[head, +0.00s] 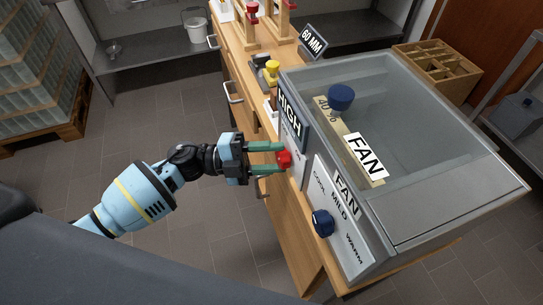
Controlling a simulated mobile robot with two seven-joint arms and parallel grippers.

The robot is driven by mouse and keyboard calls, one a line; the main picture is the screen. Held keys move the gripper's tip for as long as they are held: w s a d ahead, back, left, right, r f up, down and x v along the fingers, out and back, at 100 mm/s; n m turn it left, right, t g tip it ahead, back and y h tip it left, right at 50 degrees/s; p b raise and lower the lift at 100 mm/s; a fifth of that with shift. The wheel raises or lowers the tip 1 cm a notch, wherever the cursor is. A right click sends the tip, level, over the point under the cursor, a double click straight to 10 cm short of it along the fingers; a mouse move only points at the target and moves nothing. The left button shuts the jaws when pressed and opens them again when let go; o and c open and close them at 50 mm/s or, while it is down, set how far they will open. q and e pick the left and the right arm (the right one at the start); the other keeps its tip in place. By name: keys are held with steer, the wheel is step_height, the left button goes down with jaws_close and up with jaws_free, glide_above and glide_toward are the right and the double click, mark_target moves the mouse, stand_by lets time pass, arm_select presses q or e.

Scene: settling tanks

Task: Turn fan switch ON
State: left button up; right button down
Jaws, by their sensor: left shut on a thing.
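A grey tank with a clear lid (440,165) stands on the wooden bench, with white plates on its front. My left gripper (283,157) reaches in from the left and its green fingers are shut on a red knob (285,161) on the front plate below the HIGH sign (290,112). The fingers hide part of the knob and the lettering near it. To its right is a FAN plate (345,208) marked COOL, MILD and WARM, with a dark blue knob (322,223). My right gripper is not in view.
A yellow item (271,69) and a 60 MM sign (313,40) are farther back. A wooden divided box (437,68) stands behind.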

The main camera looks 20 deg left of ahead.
arm_select(q)
steer(key=shift+m, duration=0.4)
steer(key=o, duration=1)
steer(key=shift+a, duration=0.1)
steer(key=b+v, duration=0.1)
steer(key=v, duration=0.6)
steer(key=shift+a+r, duration=0.1)
steer(key=shift+a, duration=0.25)
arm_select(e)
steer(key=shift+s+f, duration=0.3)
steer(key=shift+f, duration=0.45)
arm_select(q)
steer(key=shift+d, duration=0.15)
